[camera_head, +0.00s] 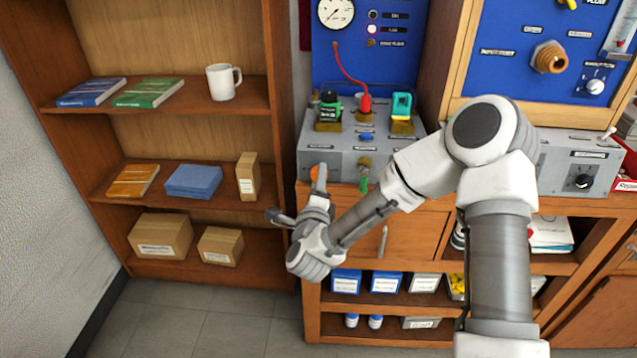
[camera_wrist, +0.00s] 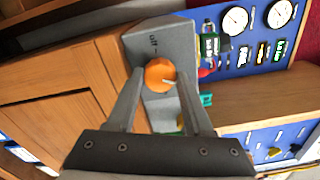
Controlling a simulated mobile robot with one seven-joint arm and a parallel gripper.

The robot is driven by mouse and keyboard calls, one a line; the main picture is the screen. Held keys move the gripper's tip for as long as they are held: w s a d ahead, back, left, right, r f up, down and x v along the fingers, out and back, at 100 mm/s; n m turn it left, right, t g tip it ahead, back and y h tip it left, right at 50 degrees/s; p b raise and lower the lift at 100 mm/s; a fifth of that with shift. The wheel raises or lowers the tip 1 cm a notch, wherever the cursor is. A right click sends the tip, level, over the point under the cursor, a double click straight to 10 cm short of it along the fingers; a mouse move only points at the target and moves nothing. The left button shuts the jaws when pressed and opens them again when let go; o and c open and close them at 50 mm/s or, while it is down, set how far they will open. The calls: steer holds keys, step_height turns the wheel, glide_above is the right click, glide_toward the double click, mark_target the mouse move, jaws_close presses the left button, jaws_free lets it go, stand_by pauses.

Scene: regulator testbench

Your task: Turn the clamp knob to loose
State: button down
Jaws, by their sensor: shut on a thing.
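The clamp knob (camera_head: 319,178) is an orange round knob on the front face of the grey bench unit (camera_head: 340,150), at its left end.
A brass fitting with a green tag (camera_head: 364,185) sits right of the knob on the same face. A red hose (camera_head: 350,75) and green-topped parts (camera_head: 329,108) stand on top. A shelf with a white mug (camera_head: 223,82) is at left.

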steer(key=n+b, duration=0.9)
steer(key=n, duration=1.4)
steer(key=shift+r+n+b, duration=0.1)
steer(key=shift+n+b, duration=0.2)
steer(key=shift+b, duration=0.1)
steer(key=shift+c, duration=1.5)
jaws_free()
steer(key=shift+s, duration=0.15)
